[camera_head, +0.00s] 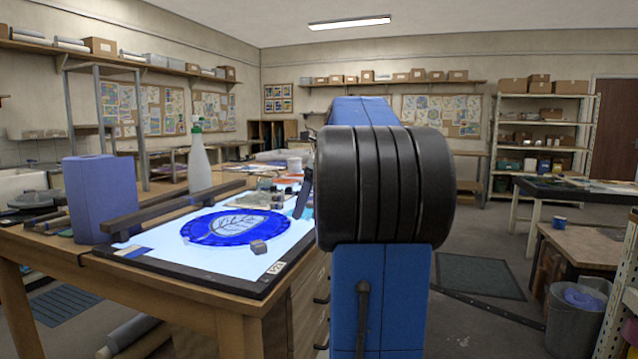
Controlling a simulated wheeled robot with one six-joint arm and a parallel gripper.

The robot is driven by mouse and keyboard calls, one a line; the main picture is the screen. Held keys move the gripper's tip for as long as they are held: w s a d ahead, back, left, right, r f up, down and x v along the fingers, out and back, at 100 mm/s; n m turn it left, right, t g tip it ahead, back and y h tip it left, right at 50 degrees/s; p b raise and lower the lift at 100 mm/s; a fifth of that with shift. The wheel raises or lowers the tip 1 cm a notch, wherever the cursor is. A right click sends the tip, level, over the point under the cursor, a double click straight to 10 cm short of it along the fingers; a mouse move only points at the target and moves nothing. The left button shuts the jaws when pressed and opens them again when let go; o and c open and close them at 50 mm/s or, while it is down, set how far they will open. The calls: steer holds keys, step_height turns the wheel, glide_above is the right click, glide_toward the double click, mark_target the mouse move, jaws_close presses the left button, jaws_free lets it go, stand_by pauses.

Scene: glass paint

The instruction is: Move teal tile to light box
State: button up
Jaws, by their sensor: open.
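The light box (205,262) is a bright white panel with a dark frame on the wooden table at left. A round blue glass piece (237,227) with a dark tree-like drawing lies on it. A narrow dark piece (304,194), which looks like a finger of my gripper, points down near the panel's right far edge. The rest of my gripper is hidden behind my arm's large black joint. A small patch of teal shows beside that finger; I cannot tell whether it is the teal tile. The gripper's contact with anything is hidden.
A dark bar (175,207) crosses the panel's left side. A purple block (101,198) and a white spray bottle (199,158) stand behind it. Jars and paints crowd the table's far side.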

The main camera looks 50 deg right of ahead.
steer(key=v, duration=1.6)
steer(key=shift+s+r, duration=0.3)
steer(key=shift+s, duration=0.1)
